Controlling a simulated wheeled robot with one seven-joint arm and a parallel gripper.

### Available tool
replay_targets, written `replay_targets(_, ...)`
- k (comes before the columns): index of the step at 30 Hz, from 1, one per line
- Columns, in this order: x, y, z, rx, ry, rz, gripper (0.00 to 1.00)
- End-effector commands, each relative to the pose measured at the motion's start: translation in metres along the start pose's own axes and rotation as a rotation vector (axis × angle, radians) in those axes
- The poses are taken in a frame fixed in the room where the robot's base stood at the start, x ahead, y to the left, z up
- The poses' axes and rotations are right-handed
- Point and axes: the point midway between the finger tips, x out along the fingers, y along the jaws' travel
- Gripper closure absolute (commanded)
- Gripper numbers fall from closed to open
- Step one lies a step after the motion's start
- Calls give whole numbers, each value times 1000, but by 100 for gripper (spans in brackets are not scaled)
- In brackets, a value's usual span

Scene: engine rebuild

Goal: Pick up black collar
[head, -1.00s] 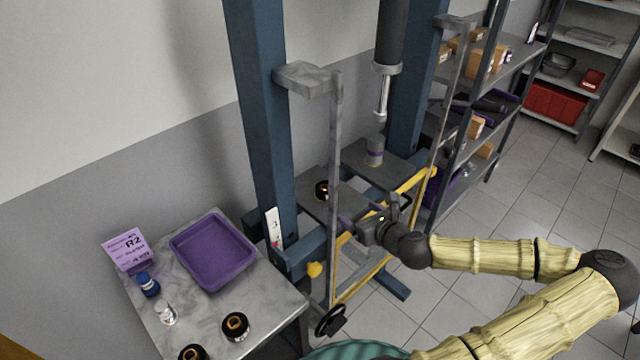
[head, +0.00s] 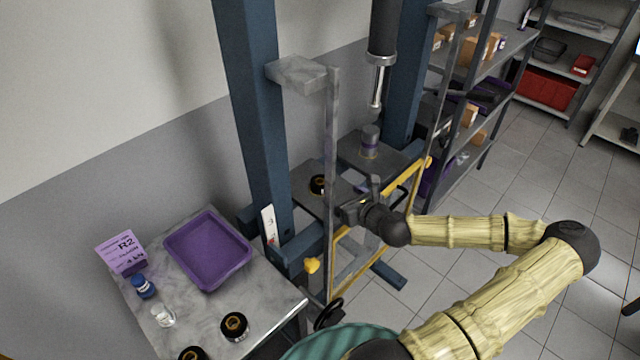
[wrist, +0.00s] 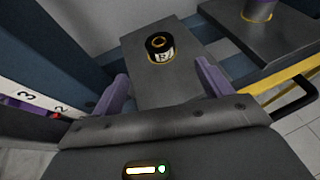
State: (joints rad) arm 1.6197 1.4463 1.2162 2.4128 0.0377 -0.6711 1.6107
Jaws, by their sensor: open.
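A black collar (head: 317,184) with a gold-coloured inner ring stands on the left grey plate of the press bed (head: 312,201). The wrist view shows the same collar (wrist: 160,47) with a white label on its side, ahead of my gripper and between the lines of its fingers. My gripper (wrist: 160,82) is open and empty, with its purple fingers apart and short of the collar. In the head view my gripper (head: 345,208) is just right of the collar, partly behind the press's grey upright bar. Two similar black collars (head: 234,325) (head: 192,354) are on the side table.
The blue press frame (head: 255,120) and grey upright bar (head: 332,190) stand close to my arm. A grey cylinder (head: 370,141) stands on the right plate under the ram (head: 377,85). The side table holds a purple tray (head: 243,261), two small bottles and an R2 sign.

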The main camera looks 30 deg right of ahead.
Motion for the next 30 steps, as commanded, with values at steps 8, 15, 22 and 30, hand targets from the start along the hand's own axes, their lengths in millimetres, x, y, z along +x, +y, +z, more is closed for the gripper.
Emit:
replay_targets(8, 50, 1, 2, 0, 1, 2, 22)
replay_targets(15, 84, 0, 1, 0, 0, 0, 22)
replay_targets(22, 87, 0, 0, 0, 1, 1, 22)
replay_targets(30, 97, 1, 1, 0, 1, 1, 22)
